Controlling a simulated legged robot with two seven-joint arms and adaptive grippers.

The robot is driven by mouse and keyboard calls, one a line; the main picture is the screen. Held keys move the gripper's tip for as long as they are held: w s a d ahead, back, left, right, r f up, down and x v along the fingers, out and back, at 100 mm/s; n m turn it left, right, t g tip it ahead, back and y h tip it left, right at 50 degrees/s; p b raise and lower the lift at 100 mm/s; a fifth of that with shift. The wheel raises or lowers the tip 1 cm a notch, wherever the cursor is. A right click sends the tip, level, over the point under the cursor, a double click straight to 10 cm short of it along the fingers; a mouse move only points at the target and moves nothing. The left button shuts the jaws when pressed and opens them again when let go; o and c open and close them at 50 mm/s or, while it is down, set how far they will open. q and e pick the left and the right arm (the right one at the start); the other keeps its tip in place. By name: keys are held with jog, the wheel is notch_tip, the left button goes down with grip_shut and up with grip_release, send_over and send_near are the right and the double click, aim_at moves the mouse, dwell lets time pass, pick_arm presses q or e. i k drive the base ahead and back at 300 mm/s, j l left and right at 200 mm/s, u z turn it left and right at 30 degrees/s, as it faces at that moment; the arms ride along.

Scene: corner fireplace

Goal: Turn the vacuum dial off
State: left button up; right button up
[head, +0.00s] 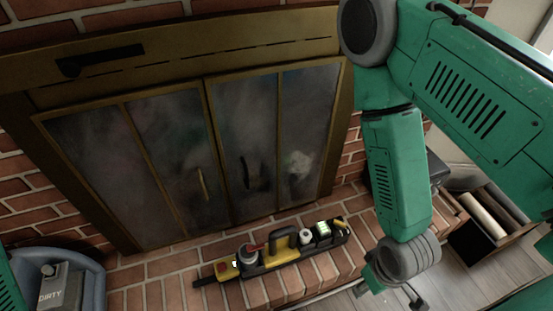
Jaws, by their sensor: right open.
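A long yellow and black device (284,256), which may be the vacuum, lies on the brick hearth before the fireplace doors. It has a looped yellow handle, a round grey-and-red part (249,253) that may be the dial, a white round part and a small lit green panel (323,229). The dial's setting is too small to read. My right gripper (392,299) is open and empty, low in the picture, to the right of the device and apart from it. Its fingers are partly hidden by my wrist. Only a sliver of my left arm shows at the lower left edge; its gripper is out of view.
A brass-framed fireplace (180,160) with glass doors stands behind the hearth. A blue-grey tub (88,272) holding a grey container marked DIRTY (58,290) is at lower left. A dark wooden box with rolls (492,222) stands at right. Wood floor (350,301) is clear in front.

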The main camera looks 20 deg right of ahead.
aim_at(338, 225)
jog(key=z, duration=0.8)
jog(key=i+l+u, duration=0.25)
jog(key=l, duration=0.5)
jog(key=l+u, duration=0.3)
jog(key=l, duration=0.5)
jog(key=i+l+u, duration=0.1)
jog(key=l+u, duration=0.15)
jog(key=l, duration=0.6)
